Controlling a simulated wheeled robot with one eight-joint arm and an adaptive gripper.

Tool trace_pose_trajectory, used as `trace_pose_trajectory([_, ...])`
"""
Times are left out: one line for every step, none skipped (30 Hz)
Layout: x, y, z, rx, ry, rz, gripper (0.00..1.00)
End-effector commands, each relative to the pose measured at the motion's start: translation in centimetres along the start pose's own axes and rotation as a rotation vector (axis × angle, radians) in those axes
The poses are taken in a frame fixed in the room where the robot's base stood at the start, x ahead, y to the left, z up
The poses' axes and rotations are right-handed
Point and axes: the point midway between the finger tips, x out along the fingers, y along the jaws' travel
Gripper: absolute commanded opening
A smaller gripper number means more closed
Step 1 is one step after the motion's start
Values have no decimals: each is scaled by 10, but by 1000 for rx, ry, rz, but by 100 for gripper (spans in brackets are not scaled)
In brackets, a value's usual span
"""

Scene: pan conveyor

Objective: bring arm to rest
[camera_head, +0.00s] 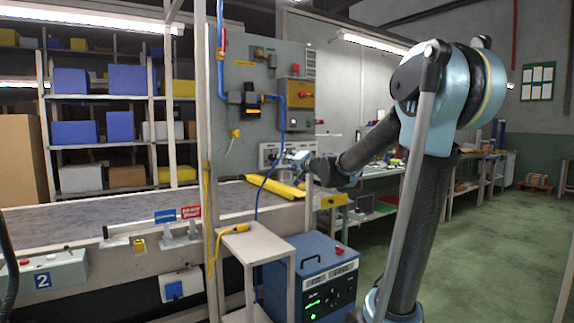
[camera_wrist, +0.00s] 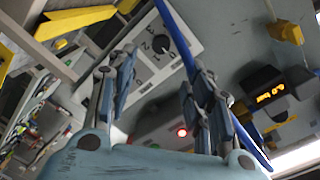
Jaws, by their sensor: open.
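My gripper (camera_head: 301,164) is at the end of my extended arm, in front of the grey control board (camera_head: 240,90), small in the head view. In the wrist view my gripper (camera_wrist: 158,78) has its two fingers spread apart, with nothing between them. Beyond the fingers is a pale panel (camera_wrist: 185,18) with a black rotary knob (camera_wrist: 162,44) and printed numbers. The head view is too coarse to tell whether a finger touches the panel.
A blue cable (camera_head: 262,195) hangs beside the gripper. A yellow tray-like piece (camera_head: 275,187) lies below it on the conveyor (camera_head: 110,212). A small stand (camera_head: 257,243) and a blue cabinet (camera_head: 318,265) stand underneath. Green floor (camera_head: 500,225) is open at right.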

Motion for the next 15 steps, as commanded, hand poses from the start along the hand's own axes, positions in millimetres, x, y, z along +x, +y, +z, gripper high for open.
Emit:
trace_pose_trajectory([0, 0, 0, 0, 0, 0, 47])
trace_pose_trajectory([-1, 0, 0, 0, 0, 0, 47])
trace_pose_trajectory([-1, 0, 0, 0, 0, 0, 47])
trace_pose_trajectory([-1, 0, 0, 0, 0, 0, 47])
trace_pose_trajectory([0, 0, 0, 0, 0, 0, 47])
trace_pose_trajectory([0, 0, 0, 0, 0, 0, 47])
trace_pose_trajectory([0, 0, 0, 0, 0, 0, 47])
trace_pose_trajectory([0, 0, 0, 0, 0, 0, 47])
trace_pose_trajectory([-1, 0, 0, -1, -1, 0, 47])
trace_pose_trajectory([-1, 0, 1, -2, -3, 0, 47])
trace_pose_trajectory([-3, 0, 2, -6, -7, 1, 47])
trace_pose_trajectory([-6, 0, 5, -14, -16, 2, 47])
trace_pose_trajectory([-10, 1, 8, -21, -25, 4, 47])
trace_pose_trajectory([-14, 1, 12, -33, -38, 7, 47])
trace_pose_trajectory([-22, 2, 19, -52, -60, 11, 47])
